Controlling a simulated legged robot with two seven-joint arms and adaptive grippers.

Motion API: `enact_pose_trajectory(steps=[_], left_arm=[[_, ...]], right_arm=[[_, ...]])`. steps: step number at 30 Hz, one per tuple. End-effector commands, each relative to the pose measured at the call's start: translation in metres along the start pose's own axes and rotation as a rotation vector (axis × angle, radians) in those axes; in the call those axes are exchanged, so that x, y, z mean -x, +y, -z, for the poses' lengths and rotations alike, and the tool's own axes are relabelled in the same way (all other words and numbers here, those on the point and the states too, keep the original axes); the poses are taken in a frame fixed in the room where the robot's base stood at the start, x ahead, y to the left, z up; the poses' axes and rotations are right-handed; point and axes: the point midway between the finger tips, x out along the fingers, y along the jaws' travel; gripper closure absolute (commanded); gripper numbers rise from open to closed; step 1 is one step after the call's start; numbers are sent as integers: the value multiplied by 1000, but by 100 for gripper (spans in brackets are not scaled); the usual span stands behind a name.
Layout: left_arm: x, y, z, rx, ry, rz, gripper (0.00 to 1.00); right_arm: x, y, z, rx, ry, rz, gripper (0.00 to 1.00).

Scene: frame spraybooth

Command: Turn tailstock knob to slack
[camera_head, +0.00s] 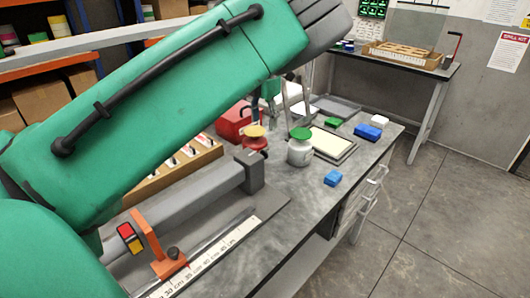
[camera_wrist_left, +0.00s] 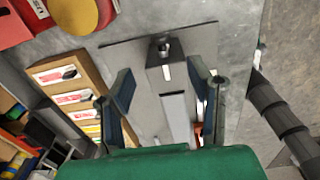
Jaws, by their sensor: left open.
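A grey fixture with a long rail (camera_head: 185,203) and an upright end block (camera_head: 250,172) lies on the bench. An orange bracket (camera_head: 148,240) with a dark round knob (camera_head: 173,253) stands at its near end. In the left wrist view the block (camera_wrist_left: 166,68) carries a small dark round knob (camera_wrist_left: 162,47). My left gripper (camera_wrist_left: 160,72) is open, with its fingers on either side of the block and rail in that picture. Nothing shows between the fingertips being gripped. I cannot tell which knob is the tailstock's. My right gripper is not visible.
A scale strip (camera_head: 205,262) runs along the bench's front edge. A white jar with a green lid (camera_head: 300,148), a red can with a yellow lid (camera_head: 254,137) and a blue block (camera_head: 333,178) stand beyond. My green left arm hides much of the left side.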

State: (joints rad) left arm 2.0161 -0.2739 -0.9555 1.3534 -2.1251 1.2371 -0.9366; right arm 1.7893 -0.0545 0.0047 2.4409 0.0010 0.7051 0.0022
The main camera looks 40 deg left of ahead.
Motion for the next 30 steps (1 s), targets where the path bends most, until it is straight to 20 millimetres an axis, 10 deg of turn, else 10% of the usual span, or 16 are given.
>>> enact_pose_trajectory(steps=[15, 30], left_arm=[[-100, 0, 0, 3, -2, 2, 53], [-115, -1, -1, 3, -4, 1, 60]], right_arm=[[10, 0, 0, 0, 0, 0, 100], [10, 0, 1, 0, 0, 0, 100]])
